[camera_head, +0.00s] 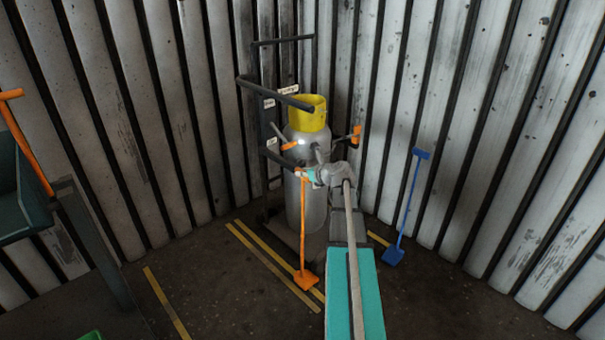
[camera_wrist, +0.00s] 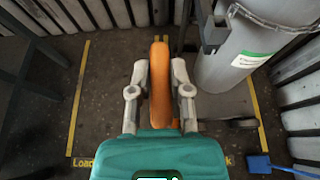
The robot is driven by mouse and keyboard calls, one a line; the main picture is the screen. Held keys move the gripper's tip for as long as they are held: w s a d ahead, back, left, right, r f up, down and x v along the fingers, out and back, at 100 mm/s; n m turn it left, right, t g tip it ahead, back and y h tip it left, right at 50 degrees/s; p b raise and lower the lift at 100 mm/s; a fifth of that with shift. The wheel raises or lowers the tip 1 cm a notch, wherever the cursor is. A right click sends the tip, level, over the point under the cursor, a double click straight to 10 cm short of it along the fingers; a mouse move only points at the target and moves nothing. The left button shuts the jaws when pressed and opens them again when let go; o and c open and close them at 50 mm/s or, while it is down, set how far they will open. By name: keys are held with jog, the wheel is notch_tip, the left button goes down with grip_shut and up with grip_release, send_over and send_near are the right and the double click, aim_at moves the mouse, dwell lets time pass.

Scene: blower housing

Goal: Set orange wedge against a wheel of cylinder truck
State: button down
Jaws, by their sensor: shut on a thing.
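The orange wedge (camera_head: 305,279) is a small block at the bottom of a long orange handle. My gripper (camera_head: 308,174) is shut on the top of this handle, and the wedge hangs below at or just above the floor; I cannot tell which. In the wrist view the orange handle (camera_wrist: 160,85) fills the space between both fingers of my gripper (camera_wrist: 160,68). The cylinder truck (camera_head: 268,130) stands in the corner, carrying a grey cylinder (camera_head: 300,205) with a yellow collar. A dark wheel (camera_wrist: 243,124) of the truck shows right of my fingers in the wrist view. My gripper hides part of the wedge there.
A blue long-handled wedge (camera_head: 394,256) leans at the right wall. Another orange handle (camera_head: 25,142) stands at the left beside a dark bench (camera_head: 90,240). Yellow floor lines (camera_head: 165,300) mark the bay. Corrugated walls close in behind the truck.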

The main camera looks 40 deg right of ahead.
jog(key=shift+w+d+f+b, duration=0.1)
jog(key=shift+d+f+b, duration=0.2)
jog(key=shift+d, duration=0.35)
jog(key=shift+d+f+b, duration=0.2)
jog(key=shift+d+f, duration=0.15)
jog(key=shift+d, duration=0.35)
jog(key=shift+c, duration=2.4)
grip_release()
jog(key=shift+s, duration=0.2)
